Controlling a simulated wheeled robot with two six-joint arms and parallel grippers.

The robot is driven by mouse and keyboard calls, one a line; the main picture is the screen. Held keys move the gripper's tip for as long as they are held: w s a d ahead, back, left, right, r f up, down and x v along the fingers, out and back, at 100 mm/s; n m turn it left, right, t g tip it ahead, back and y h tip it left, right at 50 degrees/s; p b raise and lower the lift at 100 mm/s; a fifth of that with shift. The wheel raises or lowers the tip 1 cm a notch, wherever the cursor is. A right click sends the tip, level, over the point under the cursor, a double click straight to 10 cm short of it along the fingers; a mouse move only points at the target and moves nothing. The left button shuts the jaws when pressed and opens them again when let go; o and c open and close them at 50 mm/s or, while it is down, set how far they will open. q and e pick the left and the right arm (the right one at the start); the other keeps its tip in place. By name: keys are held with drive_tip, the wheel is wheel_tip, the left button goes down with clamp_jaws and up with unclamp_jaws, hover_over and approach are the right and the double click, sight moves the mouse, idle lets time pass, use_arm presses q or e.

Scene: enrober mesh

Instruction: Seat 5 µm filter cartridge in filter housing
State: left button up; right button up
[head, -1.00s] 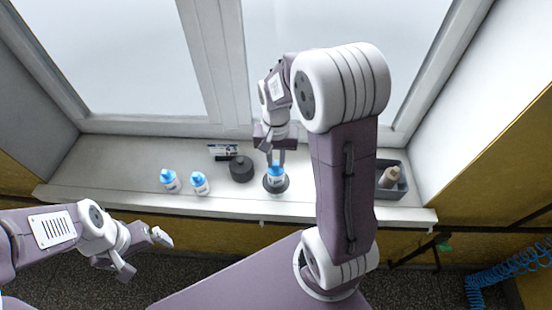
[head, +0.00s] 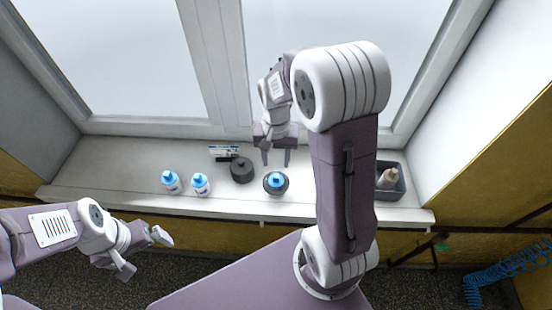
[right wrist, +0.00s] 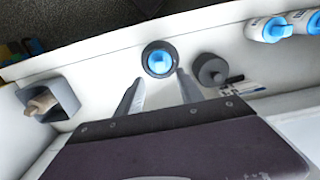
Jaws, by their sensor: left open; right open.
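A blue-topped cartridge (head: 275,179) sits upright inside the dark round filter housing (head: 275,190) on the window sill. Only its blue top shows clearly; its body is hidden by the housing. In the right wrist view the blue top (right wrist: 159,61) is ringed by the dark housing rim (right wrist: 147,72). My right gripper (head: 275,161) is open and empty, just behind and above the housing, apart from the cartridge. Two more white cartridges with blue tops, one (head: 171,181) and another (head: 200,185), stand to the left. My left gripper (head: 145,252) is open and empty, in front of the sill.
A dark round cap-like piece (head: 241,171) lies left of the housing, with a small label card (head: 223,151) behind it. A grey bin (head: 398,186) with a beige item (head: 387,179) stands at the right. Window glass rises behind the sill.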

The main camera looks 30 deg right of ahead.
use_arm(q)
wheel_tip(320, 180, up, 5)
drive_tip(key=p, duration=0.4)
drive_tip(key=shift+r, duration=0.2)
use_arm(e)
wheel_tip(320, 180, up, 6)
drive_tip(key=shift+f, duration=0.25)
use_arm(q)
drive_tip(key=shift+f, duration=0.1)
use_arm(e)
drive_tip(key=shift+f, duration=0.1)
